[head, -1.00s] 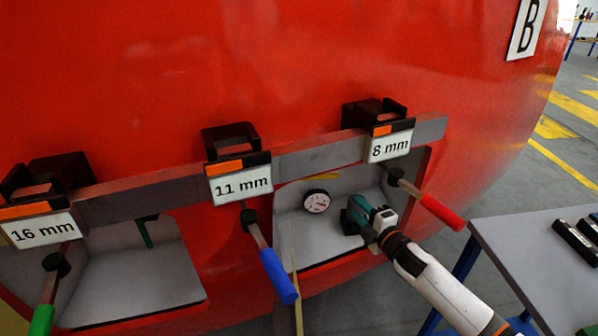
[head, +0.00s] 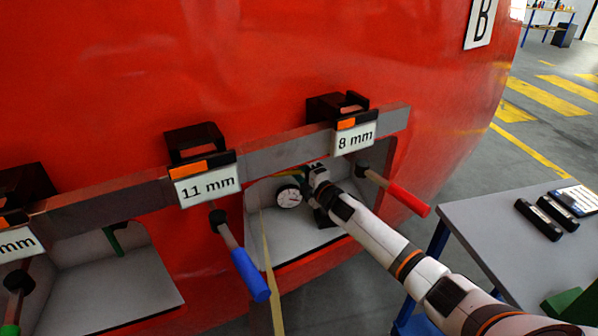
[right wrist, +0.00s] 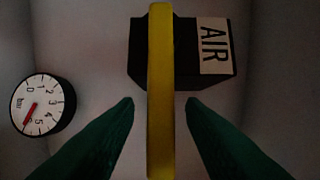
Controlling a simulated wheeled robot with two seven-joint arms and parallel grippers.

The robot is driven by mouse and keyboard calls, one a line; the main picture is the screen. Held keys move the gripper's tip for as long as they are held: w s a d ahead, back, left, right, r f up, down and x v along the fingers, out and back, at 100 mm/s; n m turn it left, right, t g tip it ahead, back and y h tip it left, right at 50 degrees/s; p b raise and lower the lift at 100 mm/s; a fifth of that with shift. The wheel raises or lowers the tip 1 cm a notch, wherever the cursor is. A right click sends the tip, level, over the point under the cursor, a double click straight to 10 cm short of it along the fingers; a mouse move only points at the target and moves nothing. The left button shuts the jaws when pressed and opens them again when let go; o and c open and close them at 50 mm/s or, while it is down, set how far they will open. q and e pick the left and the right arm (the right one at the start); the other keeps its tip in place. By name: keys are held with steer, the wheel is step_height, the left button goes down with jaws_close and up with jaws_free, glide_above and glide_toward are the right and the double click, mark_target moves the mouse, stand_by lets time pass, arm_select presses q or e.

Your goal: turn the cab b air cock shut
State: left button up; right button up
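The air cock's yellow handle (right wrist: 160,90) stands upright in the right wrist view, in front of a black block (right wrist: 215,75) labelled AIR. My right gripper (right wrist: 160,103) is open, its two green fingers on either side of the handle with a gap on each side. In the head view my right arm reaches into the recess below the 8 mm label, and its wrist hides most of the cock. A round pressure gauge (head: 289,196) sits left of the wrist; it also shows in the right wrist view (right wrist: 43,104), red needle past 5. My left gripper is out of view.
A grey rail (head: 270,143) crosses above the recess and carries black brackets. A red-handled tool (head: 408,199) hangs right of my arm, a blue-handled one (head: 250,275) hangs left. A grey table (head: 480,222) with black items stands at right.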

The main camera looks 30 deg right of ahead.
steer(key=shift+w, duration=0.15)
jaws_close()
steer(key=shift+f, duration=0.1)
